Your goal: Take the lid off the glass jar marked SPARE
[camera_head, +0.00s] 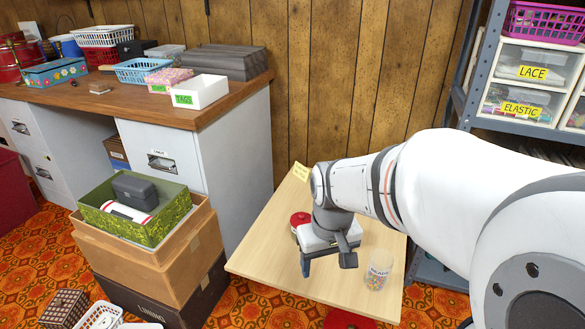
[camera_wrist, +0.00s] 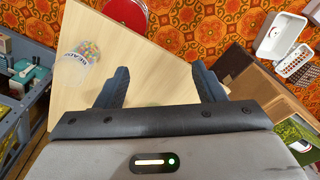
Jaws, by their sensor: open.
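A clear jar of coloured beads (camera_head: 376,276) stands on the pale wooden table near its front right. Its label seems to read BEADS, and I can make out no lid on it. It also shows in the wrist view (camera_wrist: 87,50), left of my fingers. A round red-topped thing (camera_head: 300,218) is on the table just left of and behind my gripper. Its lower part is mostly hidden and I see no label on it. My gripper (camera_head: 328,262) points down over the table, open; between its fingers in the wrist view (camera_wrist: 160,82) I see mainly table top.
The pale table (camera_head: 262,262) has bare room at its front left. Stacked boxes (camera_head: 150,255) stand to its left, below a desk (camera_head: 130,100) with baskets. A metal shelf (camera_head: 473,75) with drawers is at the right. A red round seat (camera_wrist: 125,12) is by the table's edge.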

